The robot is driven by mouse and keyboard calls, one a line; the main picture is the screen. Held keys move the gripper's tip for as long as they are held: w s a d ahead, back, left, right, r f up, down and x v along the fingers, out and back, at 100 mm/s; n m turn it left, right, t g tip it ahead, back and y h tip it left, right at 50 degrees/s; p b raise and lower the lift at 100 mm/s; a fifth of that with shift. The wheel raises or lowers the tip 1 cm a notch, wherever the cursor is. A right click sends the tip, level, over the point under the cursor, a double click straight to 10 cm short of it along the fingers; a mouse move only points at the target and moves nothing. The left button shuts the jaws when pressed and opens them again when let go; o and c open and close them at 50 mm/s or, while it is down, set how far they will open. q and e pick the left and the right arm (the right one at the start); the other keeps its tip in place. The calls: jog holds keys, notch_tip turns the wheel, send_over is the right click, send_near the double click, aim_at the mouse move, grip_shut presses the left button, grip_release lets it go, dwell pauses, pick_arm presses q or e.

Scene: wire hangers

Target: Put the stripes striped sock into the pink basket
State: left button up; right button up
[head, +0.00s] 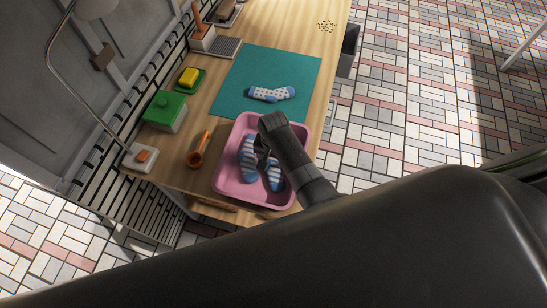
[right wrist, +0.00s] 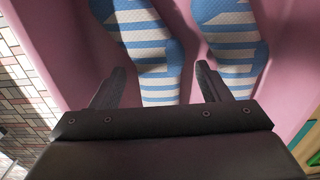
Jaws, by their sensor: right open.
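Two blue-and-white striped socks lie inside the pink basket (head: 228,180). One striped sock (head: 247,152) is at the basket's left side and the other striped sock (head: 275,178) is to its right, partly hidden by my right arm. In the right wrist view, a striped sock (right wrist: 153,60) and another striped sock (right wrist: 235,50) lie side by side on the pink floor. My right gripper (right wrist: 158,85) is open over the basket, its fingers apart with nothing held between them. My left gripper is not in view.
A green box (head: 166,112), a yellow sponge (head: 189,76) on a green dish and an orange-handled scoop (head: 197,152) stand left of the basket. A lamp (head: 138,156) stands at the table's left edge. The teal mat is mostly clear.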

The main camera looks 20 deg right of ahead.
aim_at(273, 162)
notch_tip(273, 162, up, 5)
jog(key=p, duration=0.3)
jog(key=shift+r, duration=0.1)
notch_tip(273, 162, up, 8)
jog(key=shift+b, duration=0.35)
